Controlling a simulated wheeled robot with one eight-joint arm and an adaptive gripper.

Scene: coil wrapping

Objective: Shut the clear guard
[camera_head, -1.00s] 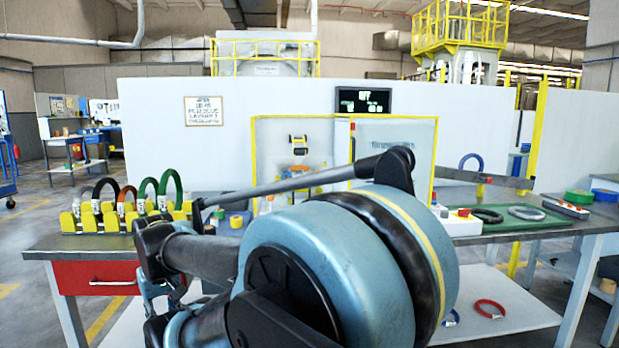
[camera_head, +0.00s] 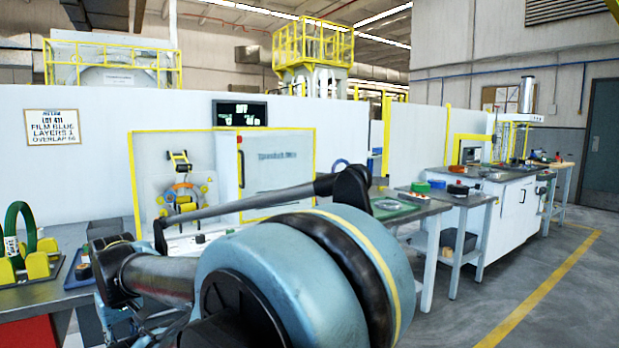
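The clear guard (camera_head: 279,160) is a see-through, pale panel with a yellow edge, on the white wall of the wrapping machine. It stands open to the right of the machine's opening. The yellow-edged opening (camera_head: 133,180) is uncovered, and a round wrapping head (camera_head: 183,192) with orange and yellow parts shows inside it. My gripper (camera_head: 118,312) is low at the left, partly hidden by my own arm and cut off near the bottom edge. It is apart from the guard. I cannot make out its fingers well enough to tell their state.
A green coil (camera_head: 20,232) stands in a yellow rack (camera_head: 38,265) at the far left. A dark display (camera_head: 239,113) hangs above the guard. A side table (camera_head: 415,207) and a white workbench (camera_head: 510,215) stand at the right. The floor (camera_head: 560,290) at the right is clear.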

